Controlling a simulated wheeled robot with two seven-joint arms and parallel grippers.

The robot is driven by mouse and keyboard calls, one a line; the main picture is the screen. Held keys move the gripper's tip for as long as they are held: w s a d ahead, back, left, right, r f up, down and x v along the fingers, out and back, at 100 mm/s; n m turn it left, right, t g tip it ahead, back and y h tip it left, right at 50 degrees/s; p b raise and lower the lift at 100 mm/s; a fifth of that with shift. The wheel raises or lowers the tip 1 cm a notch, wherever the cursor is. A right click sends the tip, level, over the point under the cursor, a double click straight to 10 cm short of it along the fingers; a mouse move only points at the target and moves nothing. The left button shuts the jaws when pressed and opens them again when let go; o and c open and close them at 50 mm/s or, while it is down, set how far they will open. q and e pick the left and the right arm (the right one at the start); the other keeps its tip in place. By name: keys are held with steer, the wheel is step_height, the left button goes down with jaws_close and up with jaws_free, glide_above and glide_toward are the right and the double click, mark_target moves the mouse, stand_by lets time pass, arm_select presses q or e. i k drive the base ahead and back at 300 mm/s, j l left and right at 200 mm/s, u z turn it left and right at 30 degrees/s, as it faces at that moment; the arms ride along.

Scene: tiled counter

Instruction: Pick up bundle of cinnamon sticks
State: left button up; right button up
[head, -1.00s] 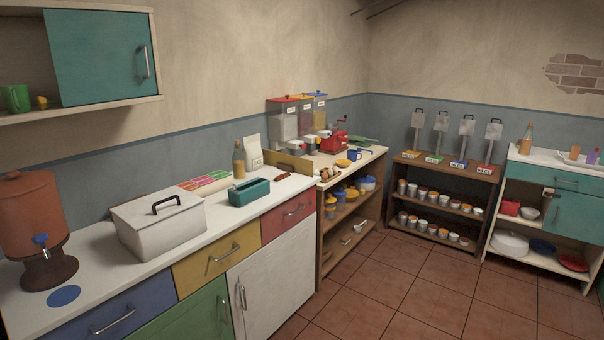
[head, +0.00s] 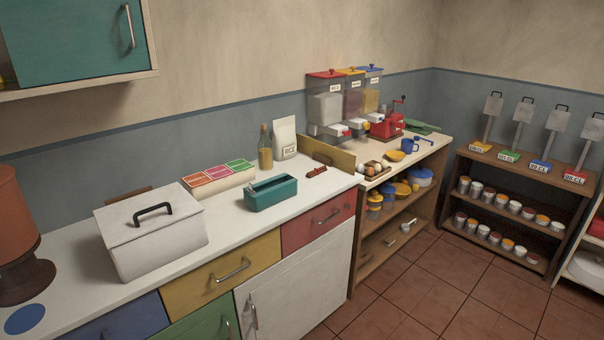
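A small reddish-brown bundle, which looks like the cinnamon sticks (head: 317,171), lies on the white counter (head: 230,226) near its right end. It is to the right of a teal open-topped box (head: 271,193) and in front of a white labelled bag (head: 284,138). Neither of my grippers shows in the head view.
A white lidded box with a black handle (head: 150,238) and a terracotta dispenser (head: 18,240) stand at the left. A bottle (head: 265,147) and colored cards (head: 219,176) are behind the teal box. A low wooden board (head: 332,152) edges the counter's right end. Tiled floor (head: 428,290) is clear.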

mark_target(322, 169)
steer(key=i+l, duration=0.5)
steer(key=l, duration=0.15)
steer(key=i+l+z, duration=0.1)
steer(key=i+l, duration=0.4)
steer(key=l, duration=0.15)
